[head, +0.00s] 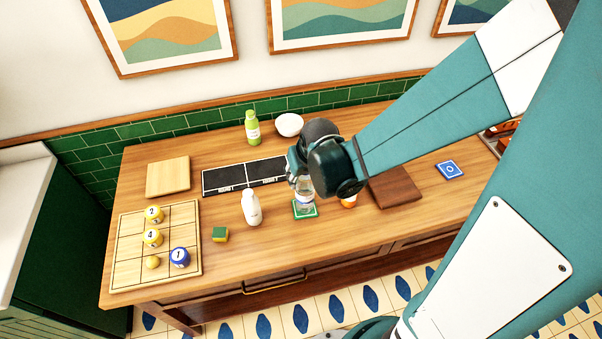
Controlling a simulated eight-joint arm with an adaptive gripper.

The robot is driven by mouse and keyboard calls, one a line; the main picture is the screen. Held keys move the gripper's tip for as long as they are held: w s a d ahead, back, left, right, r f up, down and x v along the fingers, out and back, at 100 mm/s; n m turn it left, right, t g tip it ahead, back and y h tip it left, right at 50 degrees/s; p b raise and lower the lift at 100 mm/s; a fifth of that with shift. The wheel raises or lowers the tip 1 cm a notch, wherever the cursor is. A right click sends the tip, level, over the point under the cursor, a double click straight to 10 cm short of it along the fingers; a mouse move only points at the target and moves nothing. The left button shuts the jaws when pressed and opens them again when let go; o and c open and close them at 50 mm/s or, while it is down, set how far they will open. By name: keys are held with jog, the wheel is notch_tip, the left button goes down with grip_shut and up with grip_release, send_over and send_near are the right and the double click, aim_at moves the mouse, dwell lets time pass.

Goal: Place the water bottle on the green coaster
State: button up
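The clear water bottle (304,194) stands upright over the green coaster (312,214), near the front middle of the wooden table. Its base looks to be on the coaster or just above it; I cannot tell which. My gripper (300,178) points down at the bottle's upper part and hides its top. The fingers are small and partly covered by my wrist, so I cannot tell whether they grip the bottle or stand open around it.
A white bottle (251,208) stands left of the coaster. An orange-and-white item (349,201) is close on the right, partly hidden. A dark brown board (396,188), a blue coaster (450,170), a black mat (224,178), a green bottle (252,128) and a grid board (127,255) lie around.

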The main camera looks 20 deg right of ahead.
jog(key=shift+f, duration=0.15)
jog(key=o, duration=1.6)
jog(key=shift+r, duration=0.35)
jog(key=shift+p+v, duration=0.6)
jog(key=shift+v, duration=5.25)
jog(key=shift+s, duration=0.1)
